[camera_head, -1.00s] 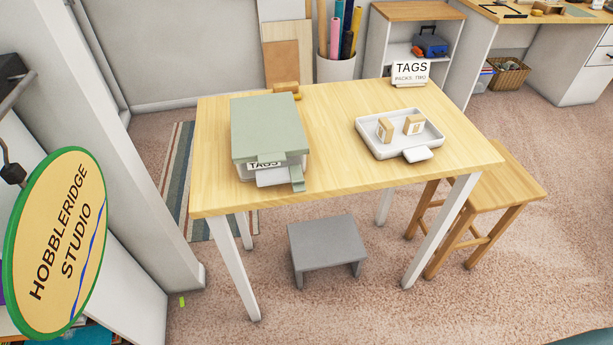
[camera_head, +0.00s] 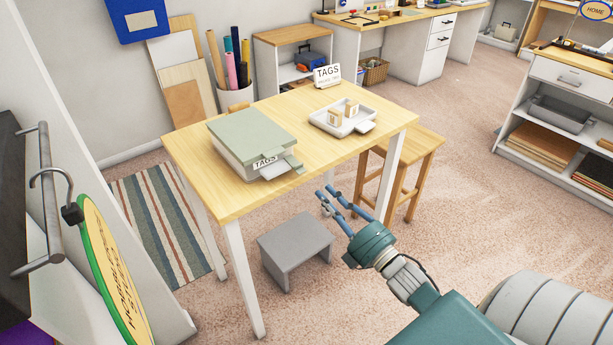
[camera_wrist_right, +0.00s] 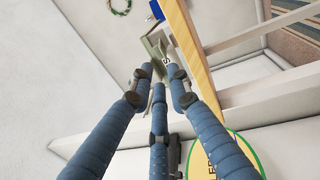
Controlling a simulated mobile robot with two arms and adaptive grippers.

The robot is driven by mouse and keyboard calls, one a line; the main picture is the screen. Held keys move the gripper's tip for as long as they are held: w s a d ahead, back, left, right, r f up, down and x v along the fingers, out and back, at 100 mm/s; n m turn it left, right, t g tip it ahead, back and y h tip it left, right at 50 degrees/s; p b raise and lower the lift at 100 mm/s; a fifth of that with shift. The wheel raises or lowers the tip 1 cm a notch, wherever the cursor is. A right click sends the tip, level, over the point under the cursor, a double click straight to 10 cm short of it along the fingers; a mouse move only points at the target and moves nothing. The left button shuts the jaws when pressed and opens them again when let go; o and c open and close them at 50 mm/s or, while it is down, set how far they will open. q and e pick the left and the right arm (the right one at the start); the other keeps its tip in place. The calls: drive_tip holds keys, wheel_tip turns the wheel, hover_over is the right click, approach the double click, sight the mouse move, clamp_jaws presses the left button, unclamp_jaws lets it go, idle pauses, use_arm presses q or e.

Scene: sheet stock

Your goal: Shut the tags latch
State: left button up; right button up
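The tags box (camera_head: 228,158) stands on the wooden table (camera_head: 230,205), its pale green lid (camera_head: 252,132) lying down on it. Its TAGS label (camera_head: 265,163) faces the front. A small green latch flap (camera_head: 293,162) sticks out from the lid's front edge, angled away from the front wall. A pale lip (camera_head: 273,172) juts out below the label. My right gripper (camera_head: 328,193) is open and empty, in front of the table, right of the box and apart from it. In the right wrist view its blue fingers (camera_wrist_right: 160,78) point towards the box, partly hiding it. My left gripper is out of view.
A white tray (camera_head: 318,118) with two small tan packs (camera_head: 343,112) sits at the table's right, before a TAGS sign (camera_head: 327,75). A grey step stool (camera_head: 295,243) and a wooden stool (camera_head: 425,140) stand by the table. A rail (camera_head: 48,200) is at left.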

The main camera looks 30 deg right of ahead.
sight(299, 168)
drive_tip(key=w, duration=0.2)
drive_tip(key=w+b, duration=0.1)
drive_tip(key=w, duration=0.2)
drive_tip(key=w+r+b, duration=0.1)
drive_tip(key=w, duration=0.2)
drive_tip(key=shift+w+a, duration=0.2)
drive_tip(key=shift+a, duration=0.05)
drive_tip(key=shift+w+r, duration=0.15)
drive_tip(key=shift+w, duration=0.15)
clamp_jaws()
